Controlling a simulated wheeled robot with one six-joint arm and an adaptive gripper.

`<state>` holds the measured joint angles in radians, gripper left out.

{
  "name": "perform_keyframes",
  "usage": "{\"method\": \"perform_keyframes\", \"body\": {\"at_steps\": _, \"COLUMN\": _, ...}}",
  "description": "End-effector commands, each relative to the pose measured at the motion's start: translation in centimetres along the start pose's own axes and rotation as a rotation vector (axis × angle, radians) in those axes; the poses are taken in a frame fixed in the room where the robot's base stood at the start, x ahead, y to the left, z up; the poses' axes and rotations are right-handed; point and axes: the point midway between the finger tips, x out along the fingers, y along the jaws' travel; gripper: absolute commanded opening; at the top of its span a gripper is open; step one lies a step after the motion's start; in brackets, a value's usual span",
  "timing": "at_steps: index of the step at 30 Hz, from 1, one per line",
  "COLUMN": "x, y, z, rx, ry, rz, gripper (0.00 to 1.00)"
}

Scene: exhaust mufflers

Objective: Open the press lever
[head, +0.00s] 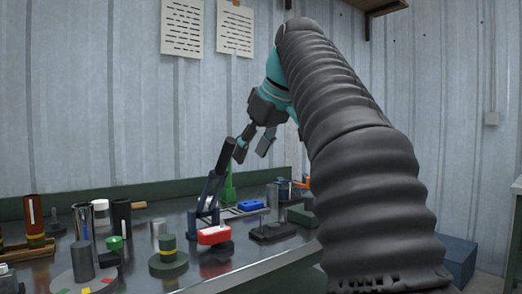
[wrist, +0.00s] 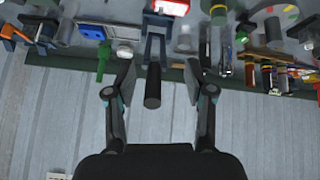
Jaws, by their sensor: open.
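The press (head: 207,203) stands on the workbench, a dark blue frame with a red block (head: 214,235) at its front. Its lever, with a black cylindrical handle (head: 227,156), points up and slightly right in the head view. My gripper (head: 254,150) is open and empty, close beside the handle's top and to its right. In the wrist view the handle (wrist: 153,88) appears between the two spread fingers of my gripper (wrist: 159,72), with a gap on each side. I see no contact; the depth between fingers and handle is hard to judge.
The metal workbench (head: 262,262) holds several cylinders and tools left of the press. A green post (head: 229,185), a blue block (head: 250,205) and a dark block (head: 272,232) stand near it. A corrugated wall (head: 120,120) rises behind. My arm covers the right side.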

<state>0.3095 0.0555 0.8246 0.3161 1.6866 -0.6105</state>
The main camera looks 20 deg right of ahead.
Motion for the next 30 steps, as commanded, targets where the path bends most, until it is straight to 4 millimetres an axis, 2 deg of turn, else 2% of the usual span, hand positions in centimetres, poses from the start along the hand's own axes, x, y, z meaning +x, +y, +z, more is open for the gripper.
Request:
{"method": "perform_keyframes", "body": {"at_steps": 6, "x": -1.4, "y": -0.3, "z": 1.8, "rx": 0.001, "ry": 0.000, "rz": 0.000, "gripper": 0.54}}
{"method": "perform_keyframes", "body": {"at_steps": 17, "x": -1.7, "y": -0.4, "z": 2.2, "rx": 0.001, "ry": 0.000, "rz": -0.001, "gripper": 0.54}}
{"method": "perform_keyframes", "body": {"at_steps": 20, "x": -1.6, "y": -0.5, "z": 2.2, "rx": 0.002, "ry": -0.001, "rz": -0.001, "gripper": 0.34}}
{"method": "perform_keyframes", "body": {"at_steps": 24, "x": -1.0, "y": -1.2, "z": 2.8, "rx": 0.027, "ry": -0.007, "rz": -0.002, "gripper": 0.00}}
{"method": "perform_keyframes", "body": {"at_steps": 26, "x": -0.3, "y": -1.9, "z": 3.5, "rx": 0.049, "ry": -0.015, "rz": -0.001, "gripper": 0.00}}
{"method": "perform_keyframes", "body": {"at_steps": 30, "x": 2.0, "y": -4.1, "z": 6.0, "rx": 0.123, "ry": -0.038, "rz": 0.006, "gripper": 0.00}}
